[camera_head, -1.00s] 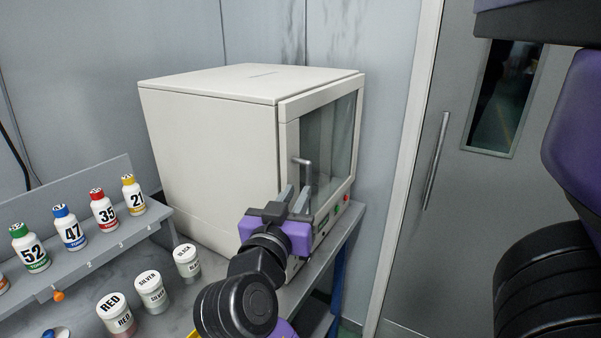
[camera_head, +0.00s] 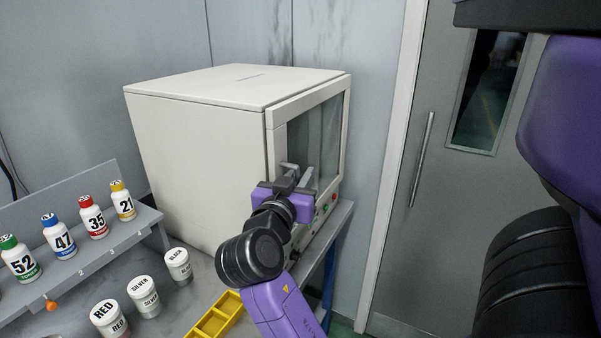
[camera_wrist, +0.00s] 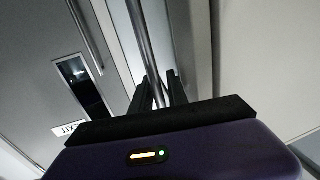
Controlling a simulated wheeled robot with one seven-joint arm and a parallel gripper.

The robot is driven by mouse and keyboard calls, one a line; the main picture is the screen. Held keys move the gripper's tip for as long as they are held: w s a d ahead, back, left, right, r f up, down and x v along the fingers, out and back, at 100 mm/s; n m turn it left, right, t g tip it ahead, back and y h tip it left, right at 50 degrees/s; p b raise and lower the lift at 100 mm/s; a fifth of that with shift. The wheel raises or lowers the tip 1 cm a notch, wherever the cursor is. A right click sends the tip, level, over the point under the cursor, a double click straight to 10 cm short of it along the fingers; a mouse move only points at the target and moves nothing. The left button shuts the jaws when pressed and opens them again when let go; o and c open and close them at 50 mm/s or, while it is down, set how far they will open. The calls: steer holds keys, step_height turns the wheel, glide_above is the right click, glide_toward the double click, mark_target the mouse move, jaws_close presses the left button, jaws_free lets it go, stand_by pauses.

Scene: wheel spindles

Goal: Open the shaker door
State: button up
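The shaker (camera_head: 200,145) is a cream box with a glass-windowed door (camera_head: 326,135) on its right-hand face. The door looks closed against the body. Its grey metal handle (camera_head: 289,166) is partly hidden behind my gripper (camera_head: 297,178) in the head view. In the wrist view the handle bar (camera_wrist: 144,40) runs down between the two fingers of my gripper (camera_wrist: 159,85). The fingers stand apart on either side of the bar, and I see no clear grip on it.
Numbered bottles stand on a grey rack (camera_head: 110,240), with labelled jars (camera_head: 143,296) in front. A yellow tray (camera_head: 217,318) lies beside my arm. A grey room door (camera_head: 450,220) is at the right. Red and green buttons (camera_head: 327,203) sit below the shaker door.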

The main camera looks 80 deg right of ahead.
jaws_close()
stand_by(1.4)
